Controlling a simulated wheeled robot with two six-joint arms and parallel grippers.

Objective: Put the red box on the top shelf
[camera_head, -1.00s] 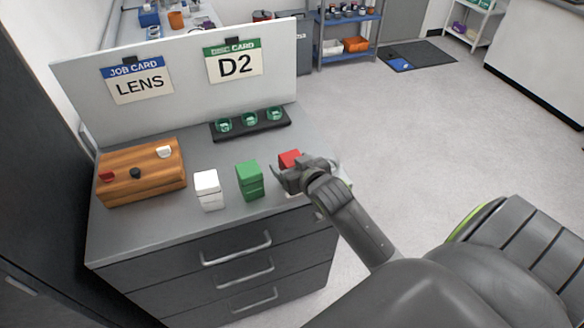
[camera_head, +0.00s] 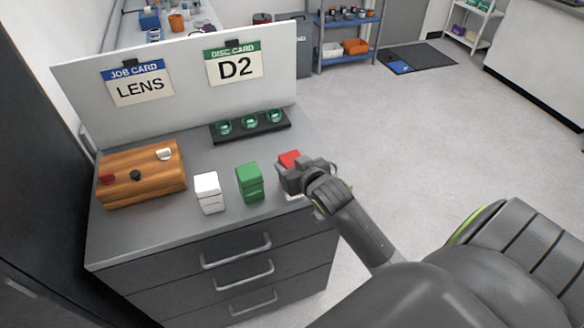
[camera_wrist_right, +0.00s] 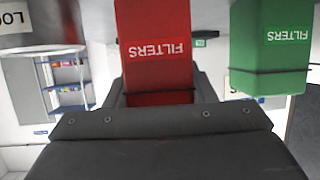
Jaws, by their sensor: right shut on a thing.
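The red box (camera_head: 290,159) stands at the right end of the grey cabinet top, partly hidden behind my right gripper (camera_head: 302,176). In the right wrist view the red box (camera_wrist_right: 157,50), lettered FILTERS, sits between the fingers of my right gripper (camera_wrist_right: 160,92), which is shut on it. Whether the box touches the counter cannot be told. A shelf unit with blue shelves (camera_head: 347,20) stands at the back, cut off by the top edge. A white shelf (camera_head: 476,22) shows at the top right. My left gripper is out of view.
A green box (camera_head: 250,182) and a white box (camera_head: 208,192) stand left of the red box. A black tray (camera_head: 282,122) with green glass discs lies behind. A white board (camera_head: 180,75) edges the cabinet. Open floor (camera_head: 440,130) lies right.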

